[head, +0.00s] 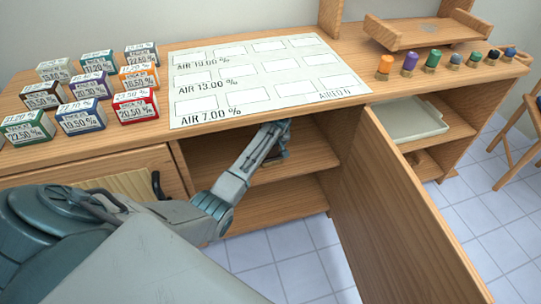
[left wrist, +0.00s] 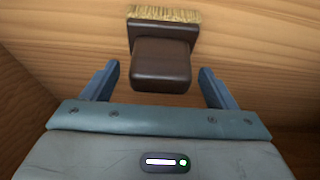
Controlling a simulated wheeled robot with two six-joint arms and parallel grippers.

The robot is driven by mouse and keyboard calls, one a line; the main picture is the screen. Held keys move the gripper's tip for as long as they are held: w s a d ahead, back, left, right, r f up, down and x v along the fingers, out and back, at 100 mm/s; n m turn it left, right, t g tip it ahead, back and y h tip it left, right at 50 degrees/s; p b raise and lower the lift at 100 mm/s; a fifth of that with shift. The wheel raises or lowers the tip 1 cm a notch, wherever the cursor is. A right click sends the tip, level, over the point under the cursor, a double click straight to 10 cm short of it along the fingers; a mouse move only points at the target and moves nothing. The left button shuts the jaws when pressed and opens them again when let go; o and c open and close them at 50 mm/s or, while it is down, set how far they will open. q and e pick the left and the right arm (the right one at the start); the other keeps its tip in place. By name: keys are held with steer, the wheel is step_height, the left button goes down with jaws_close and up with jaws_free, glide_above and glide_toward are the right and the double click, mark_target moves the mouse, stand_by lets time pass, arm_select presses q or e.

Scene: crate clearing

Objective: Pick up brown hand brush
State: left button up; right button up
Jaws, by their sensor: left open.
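The brown hand brush (left wrist: 160,62) shows in the left wrist view, with a dark brown handle toward me and a strip of tan bristles at its far end. It lies on a wooden surface. My left gripper (left wrist: 158,74) is open, with one finger on each side of the handle and a gap on both sides. In the head view my left gripper (head: 272,142) reaches into the open cabinet, over the upper shelf; the brush is largely hidden there. My right gripper is not in view.
The cabinet door (head: 400,205) stands open to the right of my arm. The worktop above holds several small priced boxes (head: 85,118) and a printed sheet (head: 265,75). A pale tray (head: 415,122) sits on a right shelf; several coloured pegs (head: 432,62) stand above.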

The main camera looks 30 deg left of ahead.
arm_select(q)
steer(key=c, duration=1.4)
steer(key=shift+c, duration=0.2)
